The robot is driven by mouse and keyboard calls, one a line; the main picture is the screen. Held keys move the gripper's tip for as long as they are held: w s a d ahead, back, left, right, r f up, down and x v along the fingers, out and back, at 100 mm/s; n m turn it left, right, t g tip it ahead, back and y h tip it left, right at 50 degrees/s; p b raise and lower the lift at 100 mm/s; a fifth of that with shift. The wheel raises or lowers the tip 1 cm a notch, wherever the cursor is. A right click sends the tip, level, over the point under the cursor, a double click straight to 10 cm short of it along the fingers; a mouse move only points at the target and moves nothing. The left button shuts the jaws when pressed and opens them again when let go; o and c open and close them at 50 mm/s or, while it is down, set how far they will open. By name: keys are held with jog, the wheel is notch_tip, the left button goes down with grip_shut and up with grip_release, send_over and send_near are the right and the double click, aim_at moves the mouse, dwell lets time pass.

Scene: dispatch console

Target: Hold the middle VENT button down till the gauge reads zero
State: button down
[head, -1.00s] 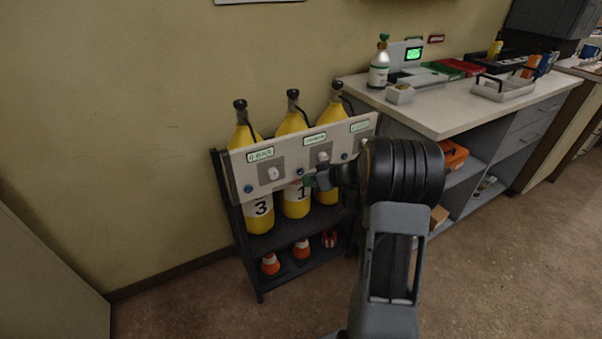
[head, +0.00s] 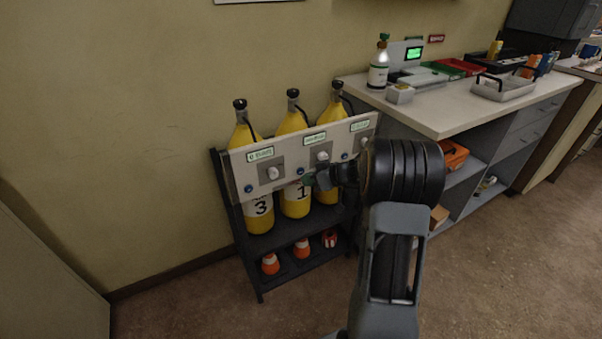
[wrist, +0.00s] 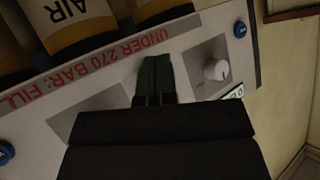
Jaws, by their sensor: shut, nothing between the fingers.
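A tilted pale panel (head: 230,170) spans the front of a rack of yellow cylinders. It bears white knobs on grey plates, the left knob (head: 273,173) and middle knob (head: 322,157) clear in the head view. Blue buttons sit beside them, the left (head: 248,188) and right (head: 345,157) visible. No VENT lettering is legible. My gripper (head: 308,182) is shut and empty at the panel's lower middle. In the wrist view its fingertips (wrist: 154,75) lie over the panel and hide the middle area; contact cannot be told. The wrist view also shows the left knob (wrist: 216,69).
Yellow cylinders (head: 293,122) stand in a dark rack (head: 290,232) with small orange-and-white cones below. A bench (head: 440,115) at right carries a small cylinder (head: 379,68), a green-lit display (head: 413,53) and trays. The floor in front of the rack is free.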

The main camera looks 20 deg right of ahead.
jog(key=shift+w+b, duration=0.75)
jog(key=shift+b, duration=0.25)
dwell(0.6)
jog(key=shift+s, duration=0.15)
dwell(1.1)
jog(key=shift+s+b, duration=0.65)
jog(key=shift+b, duration=0.2)
jog(key=shift+s+d+b, duration=0.15)
jog(key=shift+s+b, duration=0.7)
jog(key=shift+s, duration=0.4)
jog(key=shift+s+d+b, duration=0.15)
jog(key=shift+s+b, duration=0.65)
jog(key=shift+s, duration=0.45)
